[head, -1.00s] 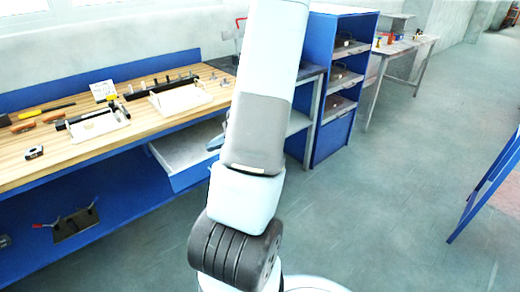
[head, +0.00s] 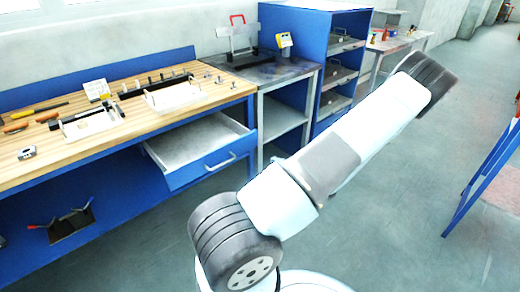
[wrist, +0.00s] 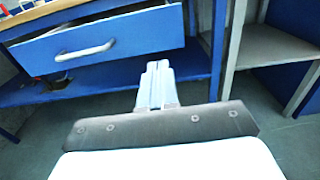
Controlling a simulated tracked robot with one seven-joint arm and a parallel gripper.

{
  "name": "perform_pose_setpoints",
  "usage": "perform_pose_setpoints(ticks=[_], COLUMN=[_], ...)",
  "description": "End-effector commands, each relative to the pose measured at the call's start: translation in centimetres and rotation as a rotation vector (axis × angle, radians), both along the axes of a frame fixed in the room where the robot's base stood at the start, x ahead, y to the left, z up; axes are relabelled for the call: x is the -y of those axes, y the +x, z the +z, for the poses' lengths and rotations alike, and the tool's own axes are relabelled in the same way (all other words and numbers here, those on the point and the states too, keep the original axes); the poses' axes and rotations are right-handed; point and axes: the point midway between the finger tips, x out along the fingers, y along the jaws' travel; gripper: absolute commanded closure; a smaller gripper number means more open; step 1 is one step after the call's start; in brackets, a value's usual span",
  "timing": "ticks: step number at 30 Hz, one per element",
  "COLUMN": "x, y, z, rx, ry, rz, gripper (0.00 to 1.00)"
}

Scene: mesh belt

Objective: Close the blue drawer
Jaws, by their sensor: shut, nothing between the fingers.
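The blue drawer (head: 208,163) is pulled out under the right end of the wooden workbench, its pale inside showing in the head view. In the wrist view its blue front (wrist: 100,46) and white bar handle (wrist: 85,51) are at the upper left. My gripper (wrist: 157,68) is at the middle of the wrist view, fingers together and empty. It appears apart from the drawer, lower and to the right of the handle in the picture. My gripper is not visible in the head view, where my arm reaches toward the upper right.
The wooden workbench (head: 120,133) carries tools and white trays. A grey metal table (head: 270,80) and a blue shelf cabinet (head: 294,50) stand right of it. A blue frame (head: 482,180) stands at the far right. The floor between is clear.

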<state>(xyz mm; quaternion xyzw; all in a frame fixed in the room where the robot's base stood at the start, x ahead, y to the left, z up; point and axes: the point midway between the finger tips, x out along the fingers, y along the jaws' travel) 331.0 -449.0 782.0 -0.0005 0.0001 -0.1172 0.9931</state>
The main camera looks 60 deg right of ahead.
Motion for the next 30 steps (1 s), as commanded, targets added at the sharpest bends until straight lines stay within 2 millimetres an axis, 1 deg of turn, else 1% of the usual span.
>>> perform_pose_setpoints(ticks=[2,5,21,27,30], x=[0.1,0.4,2.5,3.1,3.2], y=[0.4,1.4,10.4,12.6,13.2], z=[-0.1,-0.1,-0.1,0.0,0.0], rx=[0.003,0.003,0.001,0.002,0.001], ry=[0.002,0.002,0.002,0.001,0.001], rz=[-0.003,-0.002,-0.001,-0.001,-0.001], gripper=[1.00,1.00,1.00,1.00,1.00])
